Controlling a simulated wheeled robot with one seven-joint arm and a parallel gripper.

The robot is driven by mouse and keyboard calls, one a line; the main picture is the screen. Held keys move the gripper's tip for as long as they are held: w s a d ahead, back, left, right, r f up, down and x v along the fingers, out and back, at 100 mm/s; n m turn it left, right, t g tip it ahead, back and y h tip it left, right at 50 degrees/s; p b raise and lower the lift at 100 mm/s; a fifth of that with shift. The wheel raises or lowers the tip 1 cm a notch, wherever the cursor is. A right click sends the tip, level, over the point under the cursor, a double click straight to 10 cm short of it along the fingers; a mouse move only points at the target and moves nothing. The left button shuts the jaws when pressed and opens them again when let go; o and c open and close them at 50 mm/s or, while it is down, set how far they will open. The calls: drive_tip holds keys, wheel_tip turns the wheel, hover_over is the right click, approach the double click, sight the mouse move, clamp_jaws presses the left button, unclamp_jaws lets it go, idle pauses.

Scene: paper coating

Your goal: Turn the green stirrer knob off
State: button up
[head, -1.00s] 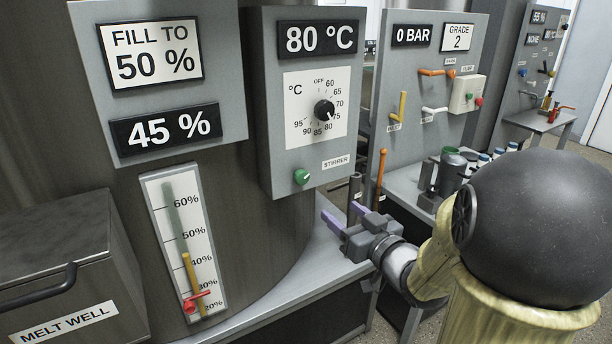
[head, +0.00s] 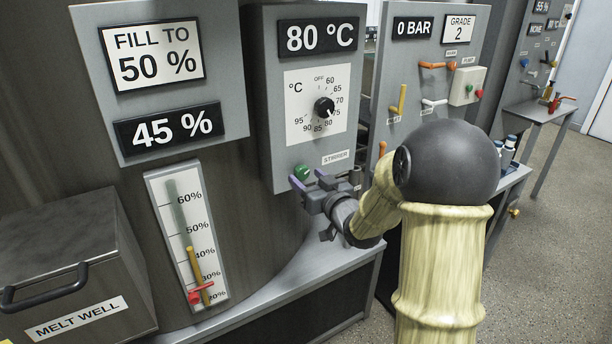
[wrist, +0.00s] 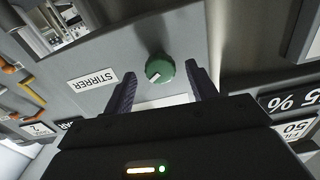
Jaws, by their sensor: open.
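The green stirrer knob (head: 301,172) sits low on the grey temperature panel, left of the STIRRER label (head: 336,157). In the wrist view the green knob (wrist: 160,69) shows a pale pointer mark and lies between my two fingers, a little beyond their tips. My gripper (head: 308,181) is open just below and in front of the knob in the head view. In the wrist view my gripper (wrist: 163,80) has purple-grey fingers on either side of the knob, with gaps. I cannot tell whether either finger touches it.
The black temperature dial (head: 324,108) is above the knob on the same panel. The red-handled level gauge (head: 187,235) and the melt well (head: 60,262) are to the left. A panel with orange and white levers (head: 435,65) stands to the right.

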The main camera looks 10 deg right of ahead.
drive_tip(key=shift+x, duration=0.8)
drive_tip(key=c, duration=1)
